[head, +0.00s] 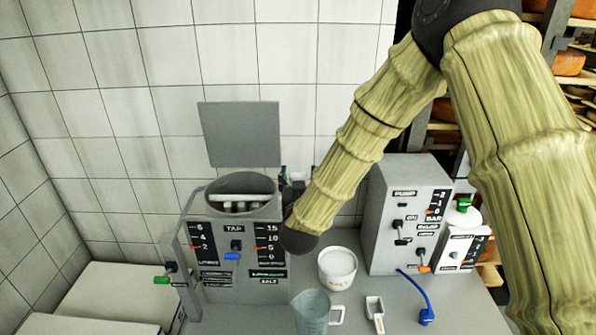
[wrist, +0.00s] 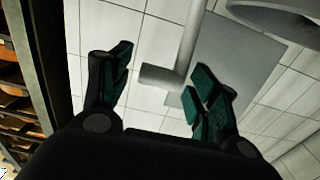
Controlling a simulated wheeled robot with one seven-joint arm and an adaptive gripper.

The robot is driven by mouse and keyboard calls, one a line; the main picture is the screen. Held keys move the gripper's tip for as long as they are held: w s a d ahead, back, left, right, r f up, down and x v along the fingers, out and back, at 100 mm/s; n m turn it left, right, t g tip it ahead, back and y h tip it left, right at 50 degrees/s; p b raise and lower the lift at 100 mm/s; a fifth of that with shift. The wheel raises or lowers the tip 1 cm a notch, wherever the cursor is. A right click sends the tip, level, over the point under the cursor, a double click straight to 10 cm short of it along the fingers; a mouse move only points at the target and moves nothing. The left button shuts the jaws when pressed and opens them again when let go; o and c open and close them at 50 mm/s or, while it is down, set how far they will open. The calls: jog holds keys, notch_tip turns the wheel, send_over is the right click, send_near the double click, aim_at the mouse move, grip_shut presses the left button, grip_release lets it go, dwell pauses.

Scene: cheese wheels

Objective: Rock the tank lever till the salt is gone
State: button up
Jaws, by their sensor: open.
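The grey tank (head: 219,278) stands on the bench with its lid (head: 240,134) raised; pale bars show inside its round mouth. Its front has two scales, a TAP label and a SALT label. A grey rod with a cross-piece (wrist: 158,77), which looks like the tank lever, shows in the wrist view in front of the lid (wrist: 232,70). My gripper (wrist: 158,82) is open, with its fingers on either side of the cross-piece; I cannot tell whether they touch it. In the head view my arm mostly hides the gripper, at the tank's right side.
A white salt tub (head: 337,267), a clear jug (head: 311,312) and a small scoop (head: 375,312) stand in front of the tank's right side. A grey pump box (head: 395,220) with a blue cable stands right. A green-handled bar (head: 163,280) is at the tank's left. Cheese shelves stand beyond.

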jog(key=shift+w, duration=0.55)
grip_shut()
